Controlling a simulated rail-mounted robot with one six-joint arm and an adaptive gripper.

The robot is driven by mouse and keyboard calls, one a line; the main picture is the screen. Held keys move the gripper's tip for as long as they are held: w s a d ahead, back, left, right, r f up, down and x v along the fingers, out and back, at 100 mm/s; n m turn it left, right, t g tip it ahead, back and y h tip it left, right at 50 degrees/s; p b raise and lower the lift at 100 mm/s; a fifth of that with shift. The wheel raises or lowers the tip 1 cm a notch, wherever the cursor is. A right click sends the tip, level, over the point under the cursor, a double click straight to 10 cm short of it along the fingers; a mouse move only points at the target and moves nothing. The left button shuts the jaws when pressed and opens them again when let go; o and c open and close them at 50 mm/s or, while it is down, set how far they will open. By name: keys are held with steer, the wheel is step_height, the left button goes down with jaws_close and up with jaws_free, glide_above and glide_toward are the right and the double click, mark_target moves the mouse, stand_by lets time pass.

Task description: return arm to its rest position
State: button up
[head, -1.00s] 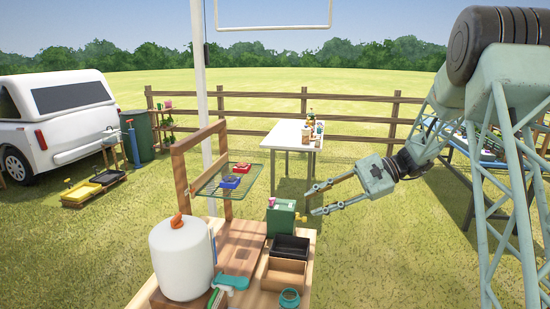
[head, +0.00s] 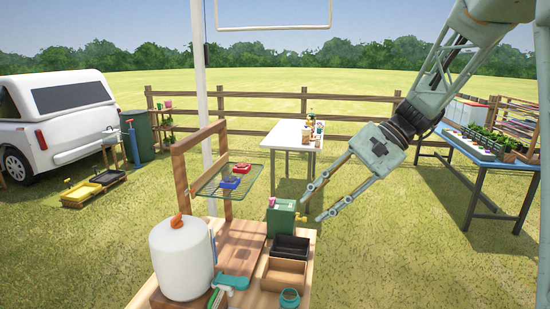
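My gripper (head: 311,201) is pale green and hangs from my arm right of centre in the head view. Its two fingers are spread apart and point down and to the left, with nothing between them. In the picture its fingertips lie close to the green box (head: 282,217) on the wooden bench; I cannot tell whether they touch it. My arm runs from the gripper up to the top right corner.
The wooden bench (head: 236,247) holds a white tank (head: 182,258), a black tray (head: 291,246) and a wire shelf (head: 228,180) with red and blue items. A white table (head: 287,138) stands behind. A blue table (head: 480,155) with plants is at right. Grass lies open between.

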steer(key=s+d+r+n+t+h, duration=0.1)
steer(key=s+r+n+h, duration=0.15)
steer(key=s, duration=0.75)
steer(key=s+d+r+n+h, duration=0.1)
steer(key=s+r+h, duration=0.15)
steer(key=s, duration=0.75)
steer(key=s+d+n+t+h, duration=0.1)
steer(key=s+d, duration=0.3)
steer(key=s, duration=0.5)
steer(key=s+d+n+t+h, duration=0.2)
steer(key=s+d+t+h, duration=0.1)
steer(key=s, duration=0.6)
steer(key=shift+d+f, duration=0.35)
steer(key=shift+d, duration=0.15)
steer(key=shift+n, duration=0.25)
